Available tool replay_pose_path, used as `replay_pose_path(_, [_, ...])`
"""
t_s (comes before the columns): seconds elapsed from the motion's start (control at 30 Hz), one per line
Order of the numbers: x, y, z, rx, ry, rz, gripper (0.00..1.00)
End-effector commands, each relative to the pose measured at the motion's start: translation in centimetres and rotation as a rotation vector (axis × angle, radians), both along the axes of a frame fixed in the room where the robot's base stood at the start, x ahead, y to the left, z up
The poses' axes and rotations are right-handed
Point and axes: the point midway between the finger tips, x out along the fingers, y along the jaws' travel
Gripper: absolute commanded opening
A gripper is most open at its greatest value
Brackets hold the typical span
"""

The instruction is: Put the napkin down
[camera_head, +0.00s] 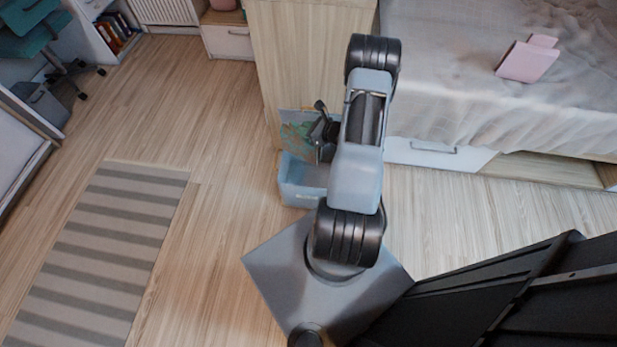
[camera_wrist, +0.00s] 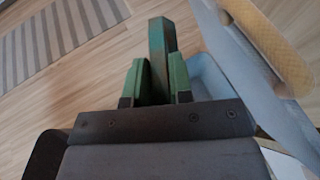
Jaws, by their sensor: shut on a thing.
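The napkin (camera_wrist: 160,45) shows in the wrist view as a narrow, folded green and brown strip. My gripper (camera_wrist: 158,78) is shut on it, with one green finger on each side, and the napkin sticks out past the fingertips. In the head view a greenish patch (camera_head: 296,133) shows beside my dark wrist, over the far end of a light blue bin (camera_head: 300,194). I cannot tell whether the napkin touches the bin. The bin also shows to the right of the fingers in the wrist view (camera_wrist: 213,78). My arm hides part of the bin.
A wooden cabinet side (camera_head: 290,60) stands just behind the bin. The bed (camera_head: 440,80) with a pink object (camera_head: 527,60) is at the right, above drawers (camera_head: 435,155). A striped rug (camera_head: 100,250) lies at the left. The wooden floor between rug and bin is clear.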

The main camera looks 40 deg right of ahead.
Motion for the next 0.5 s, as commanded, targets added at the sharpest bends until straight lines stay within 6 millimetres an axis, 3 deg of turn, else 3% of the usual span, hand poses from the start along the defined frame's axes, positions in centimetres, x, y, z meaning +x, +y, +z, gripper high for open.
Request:
replay_pose_path(0.03, [-0.1, 0.0, -1.6, 0.004, 0.003, -0.005, 0.00])
replay_pose_path(0.5, [-0.1, 0.0, -15.0, 0.002, 0.001, -0.005, 0.00])
